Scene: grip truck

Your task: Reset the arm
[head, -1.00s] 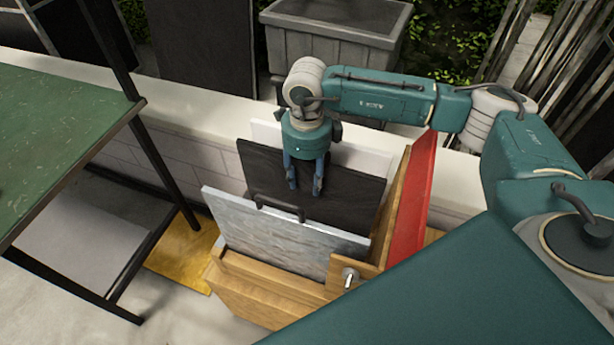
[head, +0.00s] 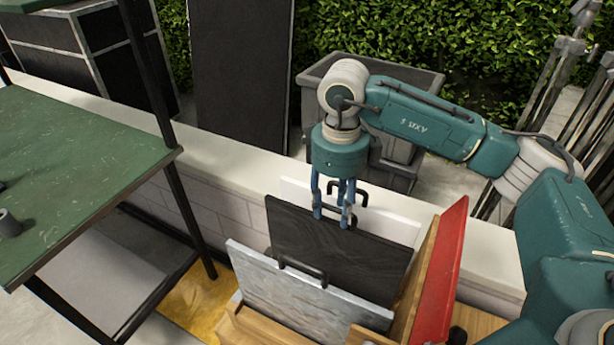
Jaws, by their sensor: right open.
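My right arm comes in from the right. Its gripper (head: 333,218) points down, open, in front of the upper part of the black board (head: 335,245). A dark handle shows between and behind its blue fingers, and I cannot tell whether they touch it. The black board stands upright in a wooden rack (head: 262,328). A grey marbled board (head: 300,300) with a black handle stands in front of it, and a white board (head: 390,224) stands behind. My left gripper is not in view.
A red panel (head: 440,270) stands at the rack's right side. A green-topped table (head: 75,165) is at the left, with a dark post at its corner. A white ledge (head: 235,165) runs behind the rack. A grey bin (head: 425,85) and a hedge stand beyond.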

